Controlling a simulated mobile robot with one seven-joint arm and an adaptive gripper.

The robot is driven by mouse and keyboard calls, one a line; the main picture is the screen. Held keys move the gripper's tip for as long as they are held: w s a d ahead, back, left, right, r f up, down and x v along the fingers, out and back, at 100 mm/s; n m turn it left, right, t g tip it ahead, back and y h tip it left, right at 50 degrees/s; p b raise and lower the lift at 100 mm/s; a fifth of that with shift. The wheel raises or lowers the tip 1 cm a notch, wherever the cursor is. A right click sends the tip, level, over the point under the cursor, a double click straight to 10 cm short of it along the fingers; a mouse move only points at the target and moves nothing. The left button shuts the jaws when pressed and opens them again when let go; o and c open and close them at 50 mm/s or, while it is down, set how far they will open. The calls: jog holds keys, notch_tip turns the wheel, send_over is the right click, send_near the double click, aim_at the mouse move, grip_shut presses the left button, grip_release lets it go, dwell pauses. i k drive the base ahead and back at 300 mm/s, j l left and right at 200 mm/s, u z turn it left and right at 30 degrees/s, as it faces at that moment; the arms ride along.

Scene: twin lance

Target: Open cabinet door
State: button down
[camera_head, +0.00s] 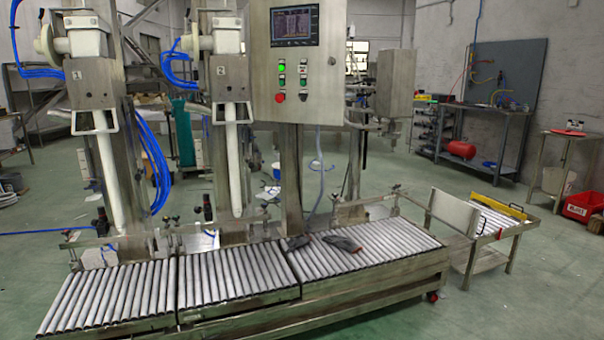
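The closest thing to a cabinet is a grey metal control box (335,75) at the top centre. Its front carries a display screen (295,25), green buttons and a red button (279,97). The front looks closed, and I see no clear door handle. The top of the box is cut off by the picture edge. My gripper and arm are not in view.
A roller conveyor (225,272) runs across the front below the box, with dark gloves (341,243) on it. Two white filling lances (234,165) stand at the left. A side table (484,243) stands right. Green floor is free at the lower right.

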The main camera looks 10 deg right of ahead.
aim_at(323, 89)
jog(key=i+l+z, duration=0.5)
jog(key=z, duration=0.2)
jog(key=i+l+z, duration=0.2)
jog(key=z, duration=0.15)
jog(key=i+z, duration=0.35)
jog(key=i, duration=1.2)
jog(key=i+l+u, duration=0.1)
jog(key=i+u, duration=0.15)
jog(key=i, duration=0.15)
jog(key=i+l+u, duration=0.25)
jog(key=i, duration=0.15)
jog(key=i+l+u, duration=0.1)
jog(key=i+u, duration=0.15)
jog(key=i+j+u, duration=0.15)
jog(key=i+u, duration=0.3)
